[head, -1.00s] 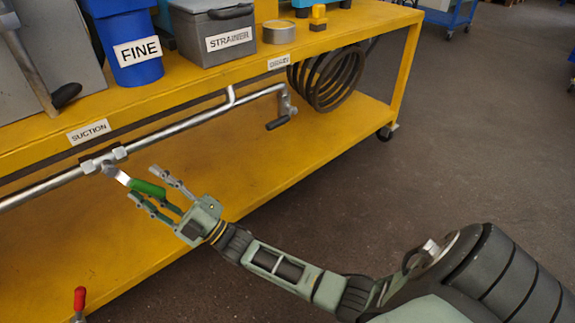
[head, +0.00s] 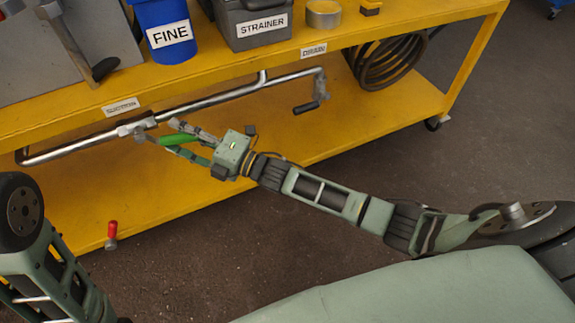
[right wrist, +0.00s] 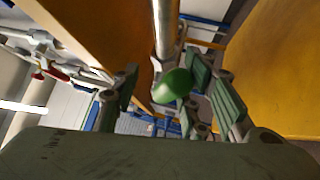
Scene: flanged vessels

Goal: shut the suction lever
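The suction lever has a green handle (head: 181,139) and sits on the valve (head: 138,126) of the grey pipe below the SUCTION label (head: 120,106). The handle points right from the valve, at a shallow angle to the pipe. My right gripper (head: 187,139) has its fingers apart, one on each side of the handle. In the right wrist view the green handle (right wrist: 172,86) shows between the fingers, nearer the right-hand ones, with a gap to the left finger. I cannot tell whether it touches. My left arm shows at lower left; its gripper is out of view.
A second lever with a black handle (head: 306,107) hangs at the pipe's right end. A red-handled item (head: 112,230) stands by the lower shelf's front. The yellow bench (head: 400,45) carries a blue FINE bin (head: 165,15) and a grey STRAINER box (head: 257,22). Floor in front is clear.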

